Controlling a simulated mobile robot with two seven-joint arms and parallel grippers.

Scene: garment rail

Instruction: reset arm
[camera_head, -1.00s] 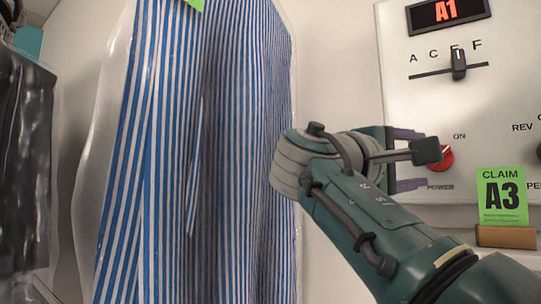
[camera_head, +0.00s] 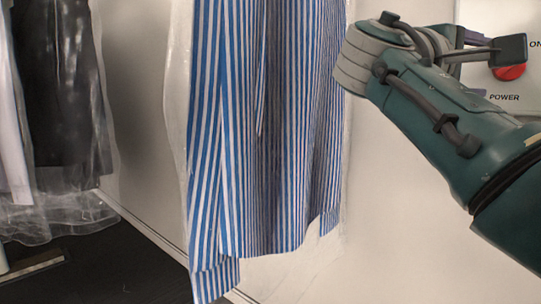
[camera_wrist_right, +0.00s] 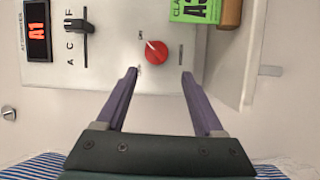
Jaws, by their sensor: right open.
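My right arm comes in from the right in the head view. Its gripper (camera_head: 478,42) is in front of the white control panel (camera_head: 475,14), partly hidden behind its own wrist. In the right wrist view, the two purple fingers of the right gripper (camera_wrist_right: 159,74) stand apart with nothing between them. They point at the panel just below the red power knob (camera_wrist_right: 156,52). The knob also shows in the head view (camera_head: 508,72). I cannot tell whether the fingertips touch the panel. My left gripper is not in view.
A blue-and-white striped garment (camera_head: 285,150) in clear plastic hangs left of my right arm. Dark bagged garments (camera_head: 62,90) hang at the far left. The panel has a slider (camera_wrist_right: 80,26), a display reading A1 (camera_wrist_right: 37,30) and a green claim card (camera_wrist_right: 195,10).

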